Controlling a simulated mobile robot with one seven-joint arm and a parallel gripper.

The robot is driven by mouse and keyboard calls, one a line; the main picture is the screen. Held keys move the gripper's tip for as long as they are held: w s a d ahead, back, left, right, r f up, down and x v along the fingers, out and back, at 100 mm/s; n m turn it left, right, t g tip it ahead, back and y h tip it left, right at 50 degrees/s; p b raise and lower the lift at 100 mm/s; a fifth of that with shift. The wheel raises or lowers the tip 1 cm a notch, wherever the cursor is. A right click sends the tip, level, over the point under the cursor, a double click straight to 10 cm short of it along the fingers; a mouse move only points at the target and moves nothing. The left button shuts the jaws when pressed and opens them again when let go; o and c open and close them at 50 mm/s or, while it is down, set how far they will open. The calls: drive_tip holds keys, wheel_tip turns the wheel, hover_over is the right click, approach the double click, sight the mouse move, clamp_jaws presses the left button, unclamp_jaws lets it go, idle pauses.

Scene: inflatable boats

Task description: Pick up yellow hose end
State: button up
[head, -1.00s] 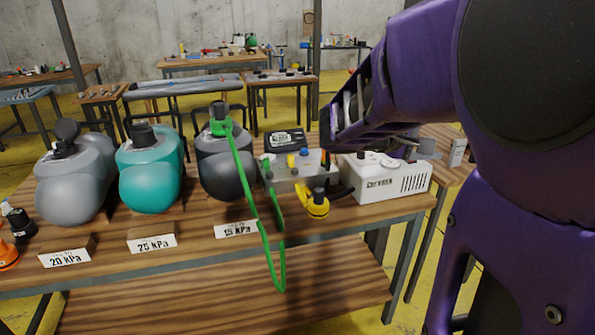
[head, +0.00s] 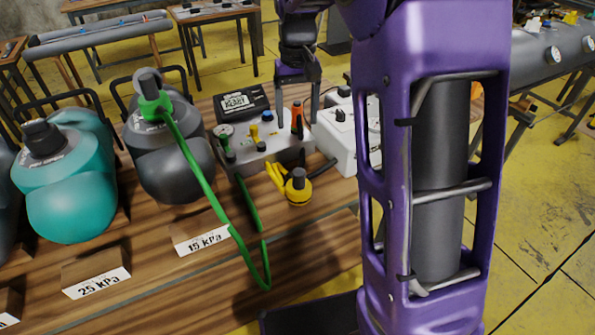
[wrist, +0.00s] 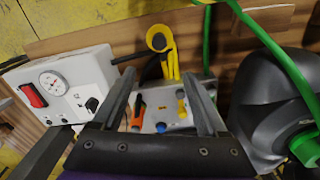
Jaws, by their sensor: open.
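The yellow hose end (head: 298,188) is a round yellow cap with a dark knob. It lies on the wooden bench in front of the grey control box (head: 262,148), with a short yellow hose behind it. In the wrist view the yellow hose end (wrist: 158,41) shows beyond the fingertips, at the far side of the control box (wrist: 165,108). My gripper (head: 298,92) is open and empty, pointing down above the back of the control box. In the wrist view its two fingers (wrist: 160,85) stand apart over the box, with the orange and yellow knobs between them.
A green hose (head: 200,178) runs from the dark grey canister (head: 165,160) and loops past the bench's front edge. A white box (head: 343,130) stands right of the control box. A teal canister (head: 70,195) stands left. A black display (head: 240,102) stands behind the control box.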

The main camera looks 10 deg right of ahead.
drive_tip(key=b, duration=0.2)
approach(299, 172)
drive_tip(key=f, duration=0.5)
drive_tip(key=shift+w+a+f, duration=0.1)
drive_tip(key=shift+w+f, duration=0.05)
drive_tip(key=shift+w, duration=0.15)
drive_tip(key=f, duration=0.4)
drive_tip(key=shift+s, duration=0.25)
drive_tip(key=shift+f, duration=0.65)
drive_tip(key=shift+c, duration=0.3)
clamp_jaws()
